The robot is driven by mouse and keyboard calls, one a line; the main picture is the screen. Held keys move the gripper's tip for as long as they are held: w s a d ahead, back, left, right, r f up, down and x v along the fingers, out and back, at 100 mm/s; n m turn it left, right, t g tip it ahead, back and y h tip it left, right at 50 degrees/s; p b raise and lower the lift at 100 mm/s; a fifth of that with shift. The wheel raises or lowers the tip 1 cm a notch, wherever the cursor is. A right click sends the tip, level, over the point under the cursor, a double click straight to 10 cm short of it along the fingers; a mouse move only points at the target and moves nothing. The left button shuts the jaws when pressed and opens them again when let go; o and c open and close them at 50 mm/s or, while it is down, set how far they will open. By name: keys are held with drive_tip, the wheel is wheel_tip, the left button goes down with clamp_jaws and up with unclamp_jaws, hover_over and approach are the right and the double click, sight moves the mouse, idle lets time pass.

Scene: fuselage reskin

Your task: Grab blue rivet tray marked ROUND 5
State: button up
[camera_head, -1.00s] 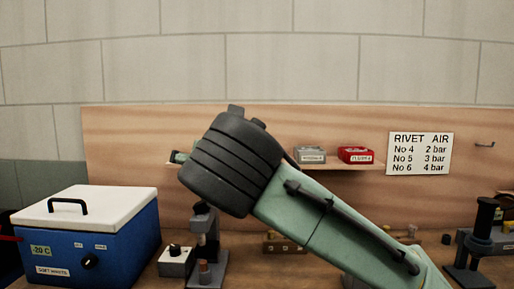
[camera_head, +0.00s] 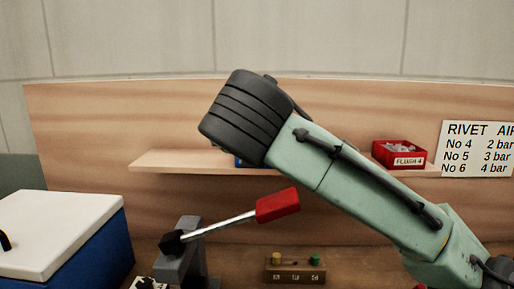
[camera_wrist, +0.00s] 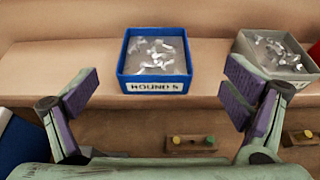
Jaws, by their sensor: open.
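The blue rivet tray (camera_wrist: 155,84) marked ROUND 5 sits upright on the wooden shelf in the wrist view, with silvery rivets inside. In the head view the gripper's fingers are hidden behind my wrist.
A grey tray (camera_wrist: 240,50) of rivets stands right of the blue one. A red FLUSH 4 tray (camera_head: 399,155) is further right on the shelf (camera_head: 165,162). Below are a red-handled lever tool (camera_head: 277,205), a wooden block with knobs (camera_head: 295,270) and a white-lidded blue cooler (camera_head: 60,230).

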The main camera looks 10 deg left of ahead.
drive_tip(key=p+x, duration=0.1)
drive_tip(key=x, duration=0.4)
drive_tip(key=p+x, duration=0.1)
drive_tip(key=x, duration=0.1)
drive_tip(key=shift+w+a+p, duration=0.3)
drive_tip(key=shift+a+p, duration=0.05)
drive_tip(key=shift+a, duration=0.05)
drive_tip(key=c, duration=1.4)
